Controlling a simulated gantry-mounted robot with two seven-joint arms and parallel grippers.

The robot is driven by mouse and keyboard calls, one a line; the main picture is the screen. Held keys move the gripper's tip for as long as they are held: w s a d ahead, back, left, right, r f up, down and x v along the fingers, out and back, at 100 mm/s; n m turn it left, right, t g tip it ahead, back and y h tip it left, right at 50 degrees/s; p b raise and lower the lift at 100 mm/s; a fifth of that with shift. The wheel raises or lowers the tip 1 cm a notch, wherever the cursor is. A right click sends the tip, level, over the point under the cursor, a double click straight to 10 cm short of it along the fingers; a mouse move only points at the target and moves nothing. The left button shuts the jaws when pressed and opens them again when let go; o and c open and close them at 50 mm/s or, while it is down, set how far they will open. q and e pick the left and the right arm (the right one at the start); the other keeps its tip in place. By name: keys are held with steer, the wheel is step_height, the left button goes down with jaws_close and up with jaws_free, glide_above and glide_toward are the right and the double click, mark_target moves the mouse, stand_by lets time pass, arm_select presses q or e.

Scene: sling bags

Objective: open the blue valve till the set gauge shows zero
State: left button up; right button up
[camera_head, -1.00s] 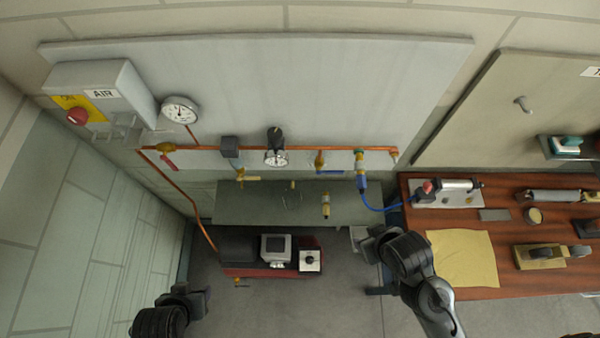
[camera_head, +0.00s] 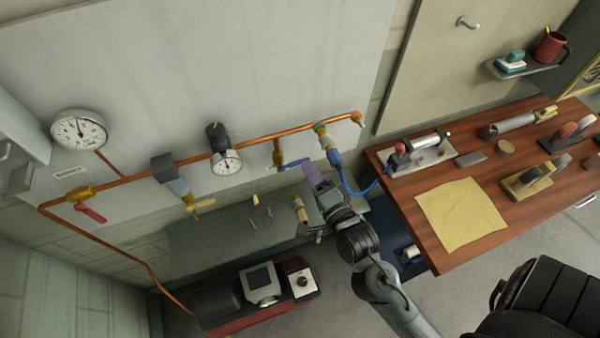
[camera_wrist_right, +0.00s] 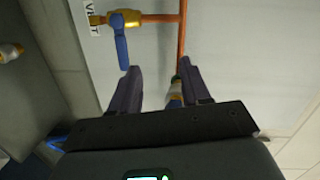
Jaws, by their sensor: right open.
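The blue valve handle (camera_head: 292,164) is on a brass valve on a short stub below the copper pipe. In the right wrist view the blue handle (camera_wrist_right: 122,50) lies crosswise to its stub, beside a label reading VENT. My right gripper (camera_head: 311,172) is open just below and right of the handle. In the wrist view its fingers (camera_wrist_right: 160,68) are apart; the handle is left of the left finger, not between them. A small gauge (camera_head: 227,162) sits under a black knob; a larger dial (camera_head: 79,131) is at upper left. Their readings are too small to tell. My left gripper is out of view.
A blue hose (camera_head: 352,189) hangs from a coupling (camera_head: 328,143) right of the valve. A red-handled valve (camera_head: 91,213) and a yellow-handled one (camera_head: 201,206) are left. A wooden bench (camera_head: 407,213) with tools stands right; a red-based machine (camera_head: 254,314) is below.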

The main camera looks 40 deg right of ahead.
mark_target(302, 159)
step_height(302, 159, down, 8)
steer(key=d+m+h+b, duration=0.2)
steer(key=m+b, duration=0.1)
steer(key=b, duration=0.4)
steer(key=shift+t, duration=0.3)
steer(key=x, duration=1)
steer(key=shift+w+a+r, duration=0.1)
steer(key=shift+w+r, duration=0.05)
steer(key=shift+r, duration=0.05)
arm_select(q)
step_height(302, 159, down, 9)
arm_select(e)
steer(key=shift+w, duration=0.45)
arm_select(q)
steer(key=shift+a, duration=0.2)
arm_select(e)
steer(key=shift+c, duration=0.3)
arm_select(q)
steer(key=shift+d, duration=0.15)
arm_select(e)
jaws_close()
